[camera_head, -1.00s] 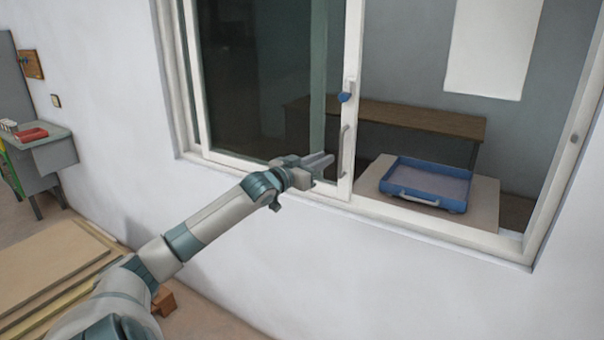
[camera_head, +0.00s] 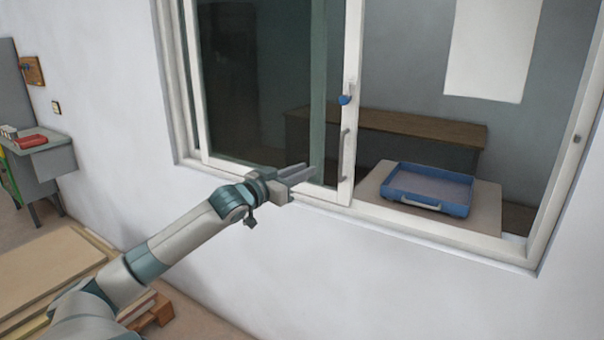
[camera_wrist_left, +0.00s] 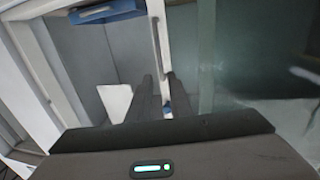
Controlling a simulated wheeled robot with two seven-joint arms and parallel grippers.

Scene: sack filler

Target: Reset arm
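My left gripper (camera_head: 312,170) is at the window's lower rail, left of the sliding pane's grey handle (camera_head: 345,155) and apart from it. It is empty, and its two fingers stand apart with a gap between them. It also shows in the left wrist view (camera_wrist_left: 160,82), where the handle (camera_wrist_left: 157,42) appears beyond the fingertips. The sliding window pane (camera_head: 265,90) is at the left of the frame, leaving the right side open. My right gripper is not in view.
A blue tray (camera_head: 428,208) lies on a light board (camera_head: 480,222) beyond the window opening. A brown bench (camera_head: 420,122) stands behind it. The white wall (camera_head: 330,260) is close below my arm. Wooden boards (camera_head: 50,270) lie at the lower left.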

